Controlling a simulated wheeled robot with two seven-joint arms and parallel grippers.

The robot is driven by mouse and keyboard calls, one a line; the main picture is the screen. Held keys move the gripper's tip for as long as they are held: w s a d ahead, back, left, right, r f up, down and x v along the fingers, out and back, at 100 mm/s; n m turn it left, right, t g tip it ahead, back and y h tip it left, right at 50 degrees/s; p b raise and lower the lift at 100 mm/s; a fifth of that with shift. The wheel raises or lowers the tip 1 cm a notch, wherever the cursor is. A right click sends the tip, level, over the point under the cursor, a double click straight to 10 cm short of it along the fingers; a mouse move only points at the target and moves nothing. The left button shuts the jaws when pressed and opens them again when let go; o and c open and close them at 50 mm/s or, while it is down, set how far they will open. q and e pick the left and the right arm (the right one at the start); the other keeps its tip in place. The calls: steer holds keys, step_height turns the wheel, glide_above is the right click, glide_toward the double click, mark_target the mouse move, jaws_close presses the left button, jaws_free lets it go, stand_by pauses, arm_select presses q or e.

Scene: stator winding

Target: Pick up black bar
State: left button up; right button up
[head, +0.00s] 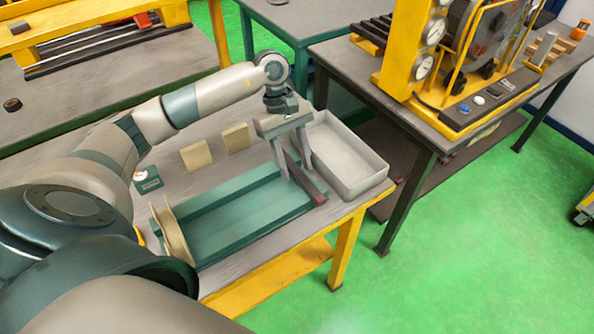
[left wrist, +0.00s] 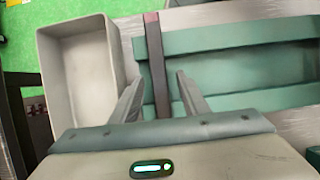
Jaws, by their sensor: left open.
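The black bar (head: 312,186) is a long dark bar with a reddish end. It lies along the right end of the green tray-like fixture (head: 235,215), beside the grey bin. My left gripper (head: 297,172) points down over the bar with its fingers apart. In the left wrist view the bar (left wrist: 157,60) runs between the two open fingers (left wrist: 160,75), and its near part passes down toward the gripper body. I cannot tell whether the fingers touch it. My right gripper is not in view.
A grey open bin (head: 350,160) stands empty just right of the bar. Two tan blocks (head: 196,155) and a small dark green box (head: 148,180) stand behind the fixture. A tan upright plate (head: 172,232) is at its left end. A yellow machine (head: 430,70) stands on another table.

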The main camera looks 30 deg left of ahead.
mark_target(296, 169)
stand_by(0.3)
arm_select(q)
jaws_close()
steer(key=shift+r, duration=0.1)
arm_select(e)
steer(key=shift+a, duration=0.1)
arm_select(q)
steer(key=shift+r+b, duration=0.45)
steer(key=shift+r, duration=0.2)
step_height(296, 169, up, 3)
steer(key=shift+d+f+b, duration=0.1)
steer(key=shift+f+b, duration=0.05)
steer(key=shift+b, duration=0.5)
steer(key=s+d+r+b, duration=0.1)
steer(key=s+d+r, duration=0.1)
steer(key=d, duration=0.3)
steer(key=s+d+r+b, duration=0.2)
steer(key=d+r, duration=0.3)
steer(key=shift+s+d, duration=0.25)
steer(key=shift+d, duration=0.05)
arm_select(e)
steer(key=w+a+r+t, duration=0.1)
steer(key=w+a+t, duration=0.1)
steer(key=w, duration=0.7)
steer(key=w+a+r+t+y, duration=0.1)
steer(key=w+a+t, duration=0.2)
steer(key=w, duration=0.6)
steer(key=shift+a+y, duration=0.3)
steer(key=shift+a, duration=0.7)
